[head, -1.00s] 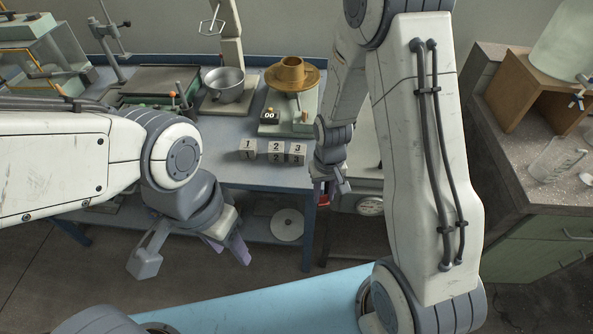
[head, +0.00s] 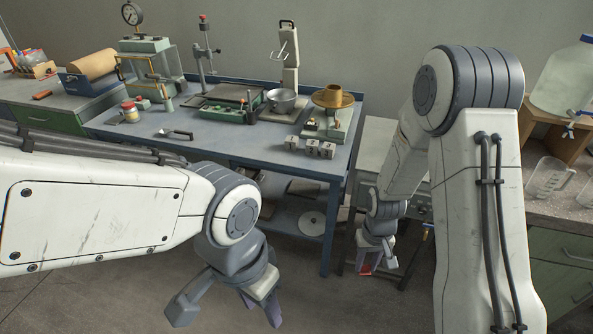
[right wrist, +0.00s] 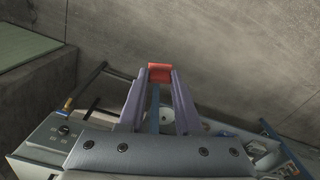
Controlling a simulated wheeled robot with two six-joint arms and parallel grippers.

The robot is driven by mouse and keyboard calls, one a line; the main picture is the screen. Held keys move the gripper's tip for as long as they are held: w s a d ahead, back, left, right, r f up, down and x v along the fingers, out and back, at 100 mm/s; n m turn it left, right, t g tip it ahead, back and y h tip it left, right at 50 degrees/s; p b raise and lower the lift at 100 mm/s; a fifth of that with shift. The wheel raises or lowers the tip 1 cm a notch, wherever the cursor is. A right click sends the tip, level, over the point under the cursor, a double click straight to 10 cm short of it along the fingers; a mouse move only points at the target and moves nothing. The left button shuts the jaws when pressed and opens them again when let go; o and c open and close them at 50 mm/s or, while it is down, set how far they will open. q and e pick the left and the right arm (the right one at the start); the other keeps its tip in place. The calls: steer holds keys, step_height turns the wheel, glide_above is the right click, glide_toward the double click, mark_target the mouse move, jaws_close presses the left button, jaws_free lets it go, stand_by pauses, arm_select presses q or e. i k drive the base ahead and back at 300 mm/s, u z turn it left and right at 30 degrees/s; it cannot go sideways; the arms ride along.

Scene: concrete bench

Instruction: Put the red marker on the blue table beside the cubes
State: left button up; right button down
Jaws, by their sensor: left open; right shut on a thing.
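The blue table (head: 240,148) stands ahead, with three numbered cubes (head: 312,147) in a row near its right front edge, left of and in front of a scale. My right gripper (head: 368,264) is shut on the red marker (head: 366,269), right of the table and lower than its top. In the right wrist view the red marker (right wrist: 159,73) shows as a short red piece between the fingertips; the rest of it is hidden. My left gripper (head: 262,304) is open and empty, in front of the table and below its top.
A scale with a brass-coloured pan (head: 333,97) stands behind the cubes. The tabletop left of the cubes is clear. A grey bench (head: 550,205) stands at the right.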

mark_target(272, 142)
steer(key=u, duration=1)
steer(key=i, duration=1.2)
steer(key=z, duration=0.6)
